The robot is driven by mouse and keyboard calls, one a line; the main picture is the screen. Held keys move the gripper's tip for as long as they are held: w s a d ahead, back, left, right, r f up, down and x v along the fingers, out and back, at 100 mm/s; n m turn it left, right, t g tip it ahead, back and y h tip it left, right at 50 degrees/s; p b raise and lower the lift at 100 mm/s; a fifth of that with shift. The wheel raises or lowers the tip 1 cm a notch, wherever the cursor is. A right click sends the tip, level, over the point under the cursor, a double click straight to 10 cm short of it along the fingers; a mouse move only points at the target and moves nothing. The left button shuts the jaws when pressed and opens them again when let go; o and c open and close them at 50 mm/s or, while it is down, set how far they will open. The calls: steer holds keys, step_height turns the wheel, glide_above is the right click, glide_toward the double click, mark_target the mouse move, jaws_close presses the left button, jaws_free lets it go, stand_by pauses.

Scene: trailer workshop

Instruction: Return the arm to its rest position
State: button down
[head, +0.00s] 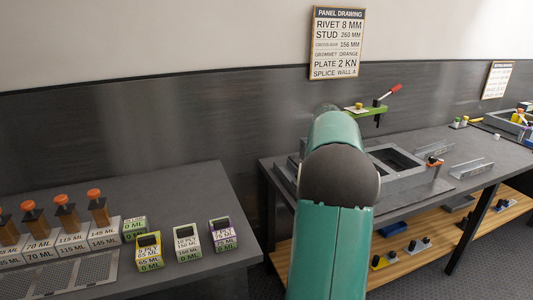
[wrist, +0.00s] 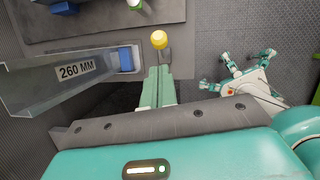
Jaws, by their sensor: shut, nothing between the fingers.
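My arm (head: 332,210) rises through the middle of the head view, teal with a dark joint cap. It extends away over the right workbench and hides part of it. My gripper is hidden behind the arm in that view. In the wrist view my gripper (wrist: 159,75) shows its two green fingers side by side, shut with nothing between them. A yellow round-topped piece (wrist: 159,39) appears just beyond the fingertips. I cannot tell if they touch. My legged body shows at the right of the wrist view.
A grey channel marked 260 MM (wrist: 75,72) lies left of the fingers, near a blue block (wrist: 125,59). The left bench (head: 170,190) carries labelled boxes (head: 187,243) and orange-topped dispensers (head: 66,214).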

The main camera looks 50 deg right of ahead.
steer(key=w+a+r+m+t, duration=0.1)
steer(key=w+a+r+m, duration=0.15)
steer(key=a, duration=0.75)
steer(key=w+a+r+m+t, duration=0.1)
steer(key=w+a+r, duration=0.25)
steer(key=a, duration=0.65)
steer(key=w+a+r+m+t, duration=0.1)
steer(key=w+a+r+m, duration=0.15)
steer(key=a, duration=0.85)
steer(key=s+a+f+m+t+y, duration=0.1)
steer(key=s+a, duration=0.3)
steer(key=a, duration=0.5)
steer(key=s+a+f+m+t+y, duration=0.1)
steer(key=s+a+f+m, duration=0.2)
steer(key=a, duration=0.6)
steer(key=s+a+f+m+t+y, duration=0.1)
steer(key=s+a+m, duration=0.3)
steer(key=a, duration=0.5)
steer(key=shift+s+a+f+y, duration=0.15)
steer(key=shift+s+f+y, duration=0.15)
steer(key=shift+s+f, duration=0.5)
